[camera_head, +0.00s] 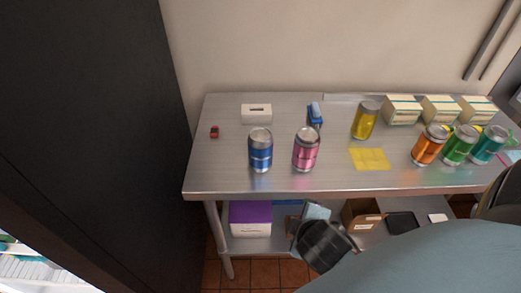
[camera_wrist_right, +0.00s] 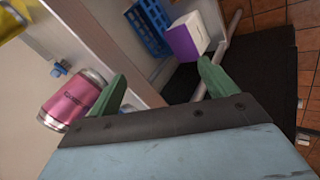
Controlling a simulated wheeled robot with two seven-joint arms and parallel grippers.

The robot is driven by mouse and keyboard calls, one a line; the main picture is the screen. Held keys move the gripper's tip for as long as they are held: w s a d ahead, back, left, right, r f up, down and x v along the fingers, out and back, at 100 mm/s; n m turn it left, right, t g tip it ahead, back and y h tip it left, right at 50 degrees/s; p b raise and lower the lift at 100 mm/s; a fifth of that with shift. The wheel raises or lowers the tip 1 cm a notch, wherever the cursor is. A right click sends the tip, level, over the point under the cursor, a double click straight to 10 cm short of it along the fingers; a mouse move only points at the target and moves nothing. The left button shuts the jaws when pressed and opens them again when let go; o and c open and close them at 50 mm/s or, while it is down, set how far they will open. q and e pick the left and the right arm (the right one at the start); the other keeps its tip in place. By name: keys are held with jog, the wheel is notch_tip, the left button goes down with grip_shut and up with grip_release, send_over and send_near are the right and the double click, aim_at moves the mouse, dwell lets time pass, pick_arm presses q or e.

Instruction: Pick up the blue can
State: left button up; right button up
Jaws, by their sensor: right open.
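The blue can (camera_head: 260,150) stands upright on the metal table, left of a pink can (camera_head: 306,149). In the head view my right gripper (camera_head: 312,228) is low, in front of the table's front edge and below the tabletop, apart from both cans. In the right wrist view my right gripper (camera_wrist_right: 160,92) has its two green fingers spread, with nothing between them. The pink can (camera_wrist_right: 72,100) shows there beyond the left finger. The blue can is not visible in the wrist view. My left gripper is not in view.
On the metal table (camera_head: 230,180) stand a yellow can (camera_head: 365,120), an orange can (camera_head: 429,146), green and teal cans at the right, a white box (camera_head: 256,113) and a blue stapler-like item (camera_head: 315,114). A purple-and-white box (camera_head: 250,219) sits on the lower shelf. A dark tall panel (camera_head: 90,110) borders the left.

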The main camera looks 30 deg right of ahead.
jog(key=w+d+r+n+t+h, duration=0.1)
jog(key=n, duration=0.2)
jog(key=w+d+r+n+t+h, duration=0.1)
jog(key=w+r+n+t, duration=0.1)
jog(key=n, duration=0.1)
jog(key=w+r+n+t+h, duration=0.1)
jog(key=r+n, duration=0.1)
jog(key=shift+w+d+n, duration=0.4)
jog(key=n+t+y, duration=0.1)
jog(key=n+t, duration=0.5)
jog(key=n, duration=1)
send_near(266, 153)
jog(key=x, duration=0.2)
jog(key=p+x, duration=0.1)
jog(key=x, duration=0.6)
jog(key=shift+w+d, duration=0.15)
jog(key=shift+w, duration=0.1)
jog(key=shift+a+f+x, duration=0.15)
jog(key=shift+x, duration=0.75)
jog(key=shift+a+f+x, duration=0.15)
jog(key=shift+x, duration=0.8)
jog(key=shift+a+f+x, duration=0.1)
jog(key=shift+f+x, duration=0.05)
jog(key=shift+x, duration=0.75)
jog(key=shift+w, duration=0.1)
jog(key=shift+r, duration=0.1)
jog(key=c, duration=1.5)
